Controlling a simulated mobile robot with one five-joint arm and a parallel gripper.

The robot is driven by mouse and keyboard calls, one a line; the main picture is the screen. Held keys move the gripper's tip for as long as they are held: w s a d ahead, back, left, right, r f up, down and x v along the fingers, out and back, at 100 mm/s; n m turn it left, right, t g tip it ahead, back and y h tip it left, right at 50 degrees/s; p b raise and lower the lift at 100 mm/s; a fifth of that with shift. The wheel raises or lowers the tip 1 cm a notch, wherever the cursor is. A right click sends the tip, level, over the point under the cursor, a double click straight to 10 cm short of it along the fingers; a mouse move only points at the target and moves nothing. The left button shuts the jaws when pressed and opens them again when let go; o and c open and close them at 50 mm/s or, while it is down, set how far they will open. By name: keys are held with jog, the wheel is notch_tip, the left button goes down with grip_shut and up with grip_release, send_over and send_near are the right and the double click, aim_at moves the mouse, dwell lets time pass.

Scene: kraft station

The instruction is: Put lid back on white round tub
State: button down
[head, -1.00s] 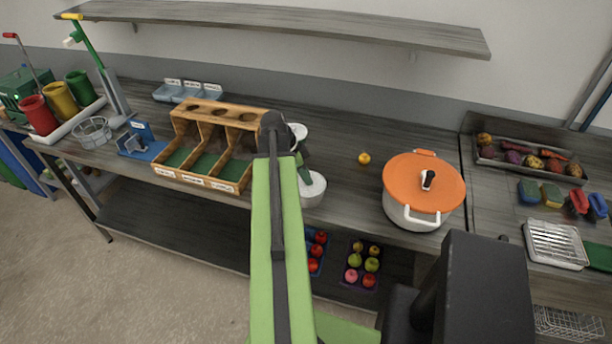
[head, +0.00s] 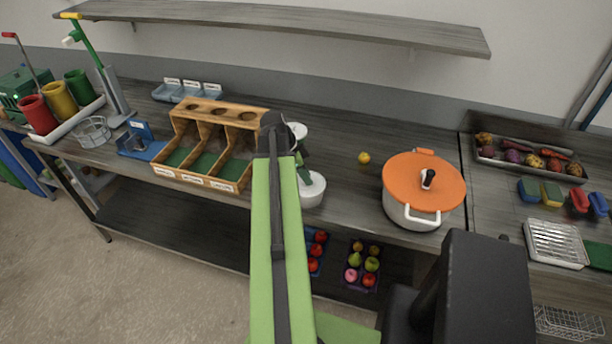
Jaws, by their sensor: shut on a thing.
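A white round tub (head: 312,194) stands near the front edge of the bench, just right of my green arm. My gripper (head: 305,177) is over it, with the fingers low against its top. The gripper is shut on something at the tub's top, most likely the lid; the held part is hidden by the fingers. I cannot tell whether the lid rests flat on the rim. A second white round piece (head: 299,130) lies farther back, partly hidden behind my arm.
A wooden compartment box (head: 222,183) stands close on the left. The bench between tub and pot is clear. A shelf (head: 290,18) hangs above.

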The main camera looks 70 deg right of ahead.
jog(key=c, duration=0.7)
grip_release()
jog(key=shift+r+p, duration=3.5)
jog(key=shift+c, duration=0.3)
grip_shut()
jog(key=shift+f, duration=0.2)
